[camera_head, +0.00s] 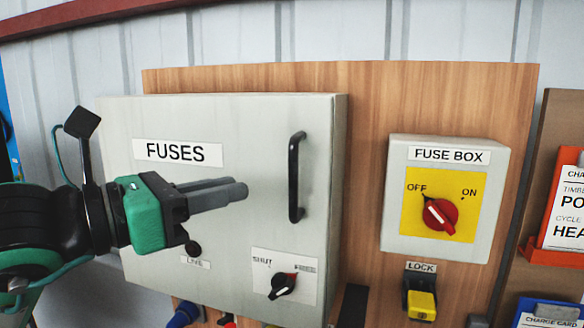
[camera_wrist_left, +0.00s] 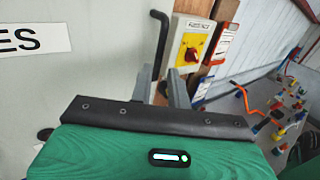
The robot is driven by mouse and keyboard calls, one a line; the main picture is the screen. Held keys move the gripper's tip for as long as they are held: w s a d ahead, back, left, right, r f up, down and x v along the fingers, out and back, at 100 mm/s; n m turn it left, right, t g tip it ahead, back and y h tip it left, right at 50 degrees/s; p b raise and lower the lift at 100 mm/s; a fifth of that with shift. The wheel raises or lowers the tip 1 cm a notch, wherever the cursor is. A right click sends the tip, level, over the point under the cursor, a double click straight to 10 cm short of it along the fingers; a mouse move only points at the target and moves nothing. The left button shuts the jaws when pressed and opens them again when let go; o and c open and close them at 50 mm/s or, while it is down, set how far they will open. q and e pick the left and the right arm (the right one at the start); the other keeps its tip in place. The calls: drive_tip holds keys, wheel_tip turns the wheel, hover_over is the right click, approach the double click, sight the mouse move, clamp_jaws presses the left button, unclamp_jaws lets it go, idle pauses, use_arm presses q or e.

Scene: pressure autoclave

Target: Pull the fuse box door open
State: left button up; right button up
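The grey fuse box door (camera_head: 240,230), labelled FUSES, looks closed on the wooden backboard. Its black vertical bar handle (camera_head: 295,178) is on the right side; it also shows in the left wrist view (camera_wrist_left: 162,45). My left gripper (camera_head: 243,190) is in front of the door, left of the handle, fingers pointing right. The wrist view shows a gap between its fingers (camera_wrist_left: 162,92), with nothing held. My right gripper is not in view.
An orange card holder (camera_head: 562,210) is at the far right. Wooden backboard (camera_head: 365,120) is bare between door and switch.

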sight(290, 176)
use_arm(q)
drive_tip(key=p+x, duration=0.4)
drive_tip(key=x, duration=0.6)
drive_tip(key=shift+r, duration=0.15)
drive_tip(key=shift+w+d, duration=0.35)
drive_tip(key=shift+d, duration=0.1)
clamp_jaws()
